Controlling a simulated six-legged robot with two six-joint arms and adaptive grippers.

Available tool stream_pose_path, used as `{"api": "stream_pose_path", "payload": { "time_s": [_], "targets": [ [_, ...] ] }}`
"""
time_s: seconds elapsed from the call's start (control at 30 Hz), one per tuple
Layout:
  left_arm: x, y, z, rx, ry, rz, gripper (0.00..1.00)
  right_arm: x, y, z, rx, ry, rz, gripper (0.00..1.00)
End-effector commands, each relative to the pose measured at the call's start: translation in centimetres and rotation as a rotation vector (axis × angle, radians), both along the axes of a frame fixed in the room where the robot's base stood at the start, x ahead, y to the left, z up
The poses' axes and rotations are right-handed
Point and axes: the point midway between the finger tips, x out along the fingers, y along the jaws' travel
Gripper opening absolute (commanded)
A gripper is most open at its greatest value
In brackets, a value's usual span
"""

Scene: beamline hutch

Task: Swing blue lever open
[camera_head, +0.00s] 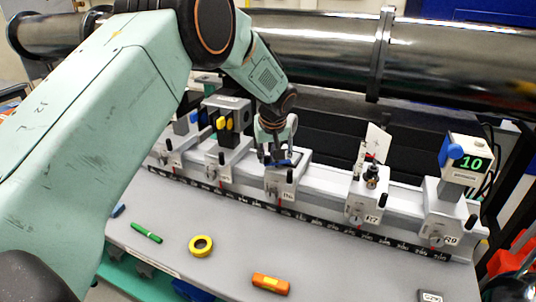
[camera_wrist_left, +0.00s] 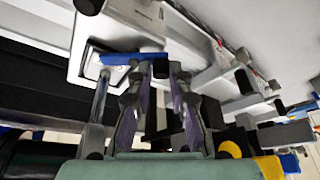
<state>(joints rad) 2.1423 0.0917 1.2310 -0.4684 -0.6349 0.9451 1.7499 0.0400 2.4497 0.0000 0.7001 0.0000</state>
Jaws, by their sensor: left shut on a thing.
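The blue lever (camera_head: 286,163) sits on top of the middle white carriage (camera_head: 287,184) on the rail. It also shows in the left wrist view as a blue bar (camera_wrist_left: 130,58) lying across the fingertips. My left gripper (camera_head: 278,154) reaches down onto the carriage top from above. In the left wrist view its fingers (camera_wrist_left: 160,72) are closed in on the blue lever, partly hiding it. My right gripper is in neither view.
More carriages stand along the rail, one with a green display (camera_head: 468,163) at right. A large metal pipe (camera_head: 460,65) runs behind. A green marker (camera_head: 147,233), yellow tape roll (camera_head: 201,246) and orange block (camera_head: 270,284) lie on the grey bench (camera_head: 190,212).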

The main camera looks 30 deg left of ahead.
Motion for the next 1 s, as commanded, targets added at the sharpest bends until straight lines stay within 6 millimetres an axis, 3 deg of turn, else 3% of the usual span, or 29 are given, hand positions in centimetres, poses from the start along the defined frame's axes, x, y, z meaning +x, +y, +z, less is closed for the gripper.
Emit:
{"api": "stream_pose_path", "payload": {
  "time_s": [0.13,0.57,1.0],
  "targets": [
    [0.1,-0.1,0.0,-0.004,-0.004,0.000,0.00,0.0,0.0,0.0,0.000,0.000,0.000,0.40],
    [0.1,0.0,0.1,-0.004,-0.004,-0.033,0.00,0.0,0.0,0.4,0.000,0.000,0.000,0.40],
    [0.8,0.6,0.3,-0.005,-0.004,-0.313,0.00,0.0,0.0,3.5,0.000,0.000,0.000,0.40]
  ]
}}
